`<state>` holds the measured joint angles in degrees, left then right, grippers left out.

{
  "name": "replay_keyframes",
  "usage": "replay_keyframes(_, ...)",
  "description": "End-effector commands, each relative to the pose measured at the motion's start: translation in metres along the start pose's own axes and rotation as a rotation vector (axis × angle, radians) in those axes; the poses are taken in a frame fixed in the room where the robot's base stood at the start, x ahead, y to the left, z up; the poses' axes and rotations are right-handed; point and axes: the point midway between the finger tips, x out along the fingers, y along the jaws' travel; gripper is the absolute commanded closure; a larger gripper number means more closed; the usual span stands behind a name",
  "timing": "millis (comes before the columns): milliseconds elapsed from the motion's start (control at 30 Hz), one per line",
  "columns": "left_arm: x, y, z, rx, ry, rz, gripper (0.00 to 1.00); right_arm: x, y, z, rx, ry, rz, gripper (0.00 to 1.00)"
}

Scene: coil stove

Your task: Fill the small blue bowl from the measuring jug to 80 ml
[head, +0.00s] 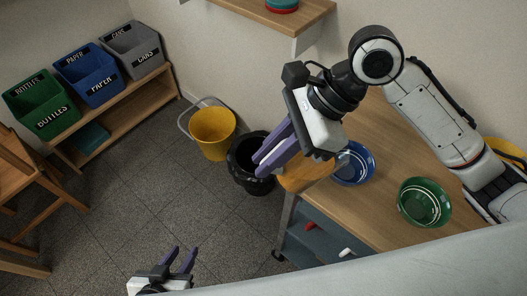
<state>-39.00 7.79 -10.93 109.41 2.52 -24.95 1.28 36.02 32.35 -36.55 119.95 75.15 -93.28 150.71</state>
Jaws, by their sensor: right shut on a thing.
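The small blue bowl (361,169) stands on the wooden counter, its left side partly hidden behind my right gripper's body. My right gripper (262,165) is over the counter's left corner, left of the blue bowl, its purple fingers pointing down and left. Its fingers are close together; what they hold is hard to make out against the dark bin behind. I cannot pick out the measuring jug for certain, nor any liquid level in the bowl. My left gripper (182,258) is low at the bottom edge, fingers apart and empty, over the floor.
A green bowl (424,202) stands on the counter (387,213) right of the blue one. A yellow bucket (212,132) and a black bin (242,180) are on the floor. Labelled green, blue and grey bins stand on a shelf at upper left. The floor between is clear.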

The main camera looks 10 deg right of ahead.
Motion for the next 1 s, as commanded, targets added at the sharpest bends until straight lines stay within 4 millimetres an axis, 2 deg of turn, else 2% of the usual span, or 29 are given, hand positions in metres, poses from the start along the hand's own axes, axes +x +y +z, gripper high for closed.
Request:
replay_keyframes(200,-0.001,0.000,0.003,-0.001,-0.005,0.000,0.69,-0.015,0.000,-0.003,0.007,-0.192,0.006,1.00)
replay_keyframes(500,-0.002,0.001,0.004,-0.002,-0.008,0.000,0.69,-0.037,0.000,0.001,0.002,-0.354,0.011,1.00)
replay_keyframes(1000,-0.002,0.001,0.004,-0.002,-0.008,0.001,0.69,-0.041,0.000,0.003,-0.006,-0.373,0.011,1.00)
